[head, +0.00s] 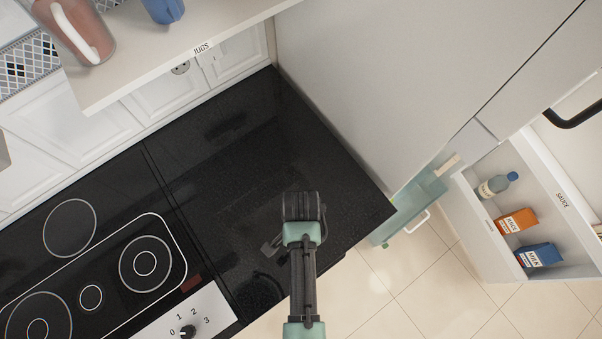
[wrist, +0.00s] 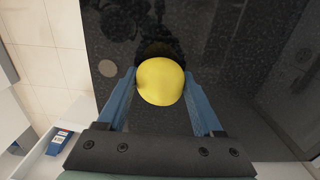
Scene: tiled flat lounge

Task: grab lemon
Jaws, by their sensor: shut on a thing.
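The lemon (wrist: 160,82) is a round yellow fruit in the middle of the wrist view. My gripper (wrist: 160,88) is shut on it, with a blue finger on each side. Dark counter shows behind the lemon, with a dark shadow at its upper edge; I cannot tell how far above the counter it is. In the head view my gripper (head: 270,247) is over the black counter near its front edge, and the lemon is hidden there by my arm.
The black counter (head: 235,160) is largely clear. A hob (head: 90,275) lies to the left. A shelf (head: 180,50) with a pinkish jug (head: 75,32) and a blue jug (head: 163,8) overhangs the back. A door rack (head: 480,225) holds a bottle and cartons at right.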

